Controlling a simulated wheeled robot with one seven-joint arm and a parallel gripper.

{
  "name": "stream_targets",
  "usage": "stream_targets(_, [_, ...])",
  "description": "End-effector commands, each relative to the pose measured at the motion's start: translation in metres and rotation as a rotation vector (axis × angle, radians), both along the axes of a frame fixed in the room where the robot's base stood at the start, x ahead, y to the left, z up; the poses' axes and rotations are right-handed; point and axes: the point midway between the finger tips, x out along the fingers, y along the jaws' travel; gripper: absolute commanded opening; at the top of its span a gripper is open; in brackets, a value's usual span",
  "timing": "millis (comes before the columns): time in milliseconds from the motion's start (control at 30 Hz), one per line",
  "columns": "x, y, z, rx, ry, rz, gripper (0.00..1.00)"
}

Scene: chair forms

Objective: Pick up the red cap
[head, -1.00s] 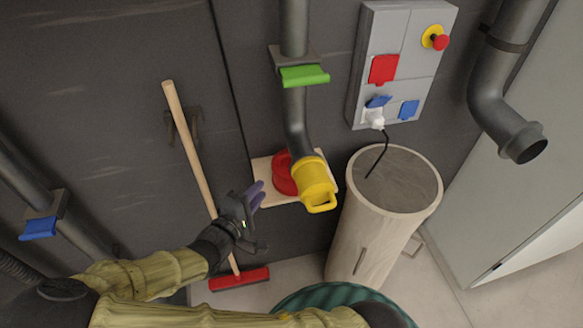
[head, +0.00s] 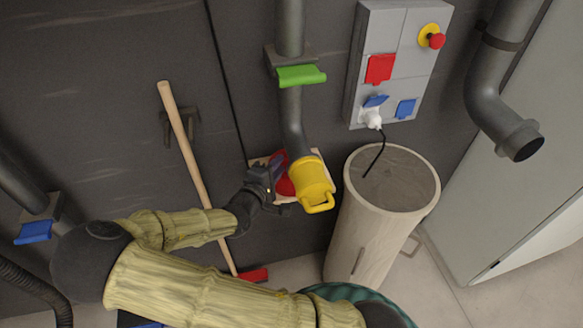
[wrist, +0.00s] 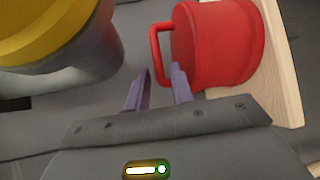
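The red cap (wrist: 218,43) sits on a small wooden shelf (wrist: 285,65), with its loop handle facing left in the wrist view. In the head view the red cap (head: 286,187) is partly hidden by my gripper (head: 277,167) and a yellow cap. My gripper (wrist: 160,72) is open, with two purple fingers pointing at the cap. In the wrist view the handle's near end lies between the fingertips, with the right finger overlapping the cap's edge. I cannot tell whether either finger touches it.
The yellow cap (head: 312,183) covers a grey pipe end just right of the red cap. A broom (head: 190,150) leans on the wall to the left. A cylindrical bin (head: 355,220) stands to the right, below a grey switch box (head: 398,55).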

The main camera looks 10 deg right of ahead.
Motion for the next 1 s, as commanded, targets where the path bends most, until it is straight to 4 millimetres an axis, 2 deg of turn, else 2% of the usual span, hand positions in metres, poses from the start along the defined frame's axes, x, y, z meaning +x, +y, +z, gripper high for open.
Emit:
stream_targets(467, [0.008, -0.009, -0.001, 0.000, 0.000, -0.005, 0.23])
stream_targets(800, [0.042, -0.037, -0.004, 0.000, 0.000, -0.007, 0.23])
stream_targets(1000, [0.046, -0.039, -0.006, 0.001, 0.000, -0.003, 0.23])
